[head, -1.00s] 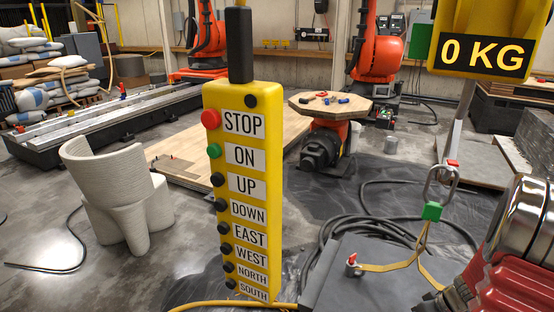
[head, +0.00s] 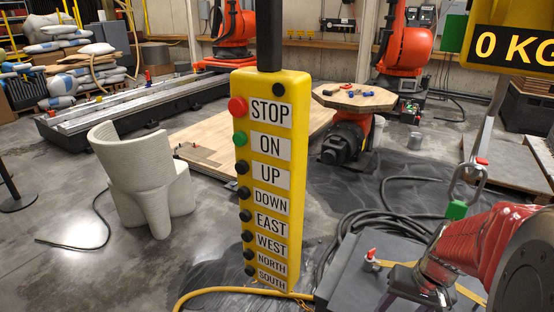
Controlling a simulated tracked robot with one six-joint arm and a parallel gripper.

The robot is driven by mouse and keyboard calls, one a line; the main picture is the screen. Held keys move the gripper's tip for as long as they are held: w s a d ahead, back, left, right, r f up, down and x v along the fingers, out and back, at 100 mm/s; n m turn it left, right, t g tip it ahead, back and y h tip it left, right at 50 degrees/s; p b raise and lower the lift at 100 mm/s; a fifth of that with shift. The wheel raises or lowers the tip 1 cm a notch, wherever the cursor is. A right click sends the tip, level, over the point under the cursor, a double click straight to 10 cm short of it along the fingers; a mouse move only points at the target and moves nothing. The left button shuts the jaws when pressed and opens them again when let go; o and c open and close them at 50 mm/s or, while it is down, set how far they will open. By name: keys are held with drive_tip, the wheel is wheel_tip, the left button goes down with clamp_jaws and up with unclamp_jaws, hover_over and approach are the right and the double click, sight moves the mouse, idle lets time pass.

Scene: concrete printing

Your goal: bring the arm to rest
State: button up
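My red arm (head: 482,247) reaches in from the right edge in the head view, with a large round metal joint at its near end. Its dark far end (head: 420,284) is low over the grey slab, in front of the yellow strap. I cannot make out two fingers there, so I cannot tell whether my gripper is open or shut. No held object shows.
A yellow control pendant (head: 270,180) hangs mid-view. A crane scale (head: 515,45) reading 0 KG and a shackle (head: 468,180) hang at right above the slab (head: 345,270). A pale chair (head: 140,180) stands left. Black cables (head: 370,225) lie on the floor.

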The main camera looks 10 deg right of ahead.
drive_tip(key=s+a+r+n+t, duration=0.1)
drive_tip(key=a+r+n+t, duration=0.1)
drive_tip(key=a+r, duration=0.5)
drive_tip(key=s+a+r+n+t+h, duration=0.1)
drive_tip(key=s+a+r+n+t, duration=0.1)
drive_tip(key=a+r, duration=0.6)
drive_tip(key=a+n, duration=0.1)
drive_tip(key=a, duration=0.2)
drive_tip(key=shift+a+r, duration=0.3)
